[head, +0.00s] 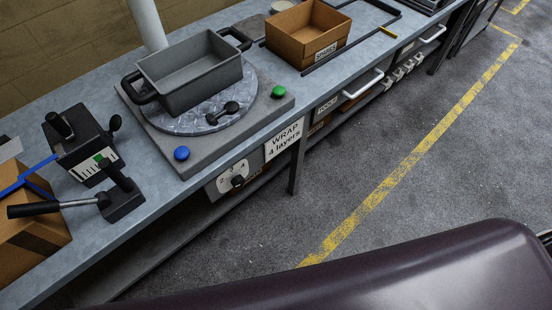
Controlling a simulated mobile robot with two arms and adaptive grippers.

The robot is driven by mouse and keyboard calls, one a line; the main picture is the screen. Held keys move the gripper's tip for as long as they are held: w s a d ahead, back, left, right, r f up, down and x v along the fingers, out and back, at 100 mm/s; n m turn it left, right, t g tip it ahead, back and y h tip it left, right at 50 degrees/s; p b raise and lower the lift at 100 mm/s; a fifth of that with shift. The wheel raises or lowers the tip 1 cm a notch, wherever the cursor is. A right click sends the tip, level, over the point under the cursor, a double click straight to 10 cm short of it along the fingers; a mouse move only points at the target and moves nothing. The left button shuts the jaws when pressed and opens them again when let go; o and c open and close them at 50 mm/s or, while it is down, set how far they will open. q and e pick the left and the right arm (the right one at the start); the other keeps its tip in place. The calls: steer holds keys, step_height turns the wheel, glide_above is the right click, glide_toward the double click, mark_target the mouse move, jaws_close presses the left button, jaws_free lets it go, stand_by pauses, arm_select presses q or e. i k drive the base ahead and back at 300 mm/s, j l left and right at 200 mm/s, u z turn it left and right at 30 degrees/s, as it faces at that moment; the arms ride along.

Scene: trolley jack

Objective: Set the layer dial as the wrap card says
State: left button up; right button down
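The layer dial is a black knob (237,181) on a pale plate (232,174) on the front of the bench, below the turntable. The numbers 2, 3 and 4 show above the knob. The knob is too small to tell which number it points at. The white wrap card (284,138) hangs on the bench front to the right of the dial and reads "WRAP 4 layers". Neither of my grippers is in view.
A grey bin (190,72) stands on a round turntable (215,118) above the dial. A blue button (182,153) and a green button (278,91) flank it. A "SPARES" box (300,35) stands farther right. The floor in front is clear, with a yellow line (400,165).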

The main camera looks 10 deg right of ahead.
mark_target(237, 181)
steer(key=k+l, duration=0.4)
steer(key=k, duration=0.15)
steer(key=k+l, duration=0.4)
steer(key=k, duration=0.15)
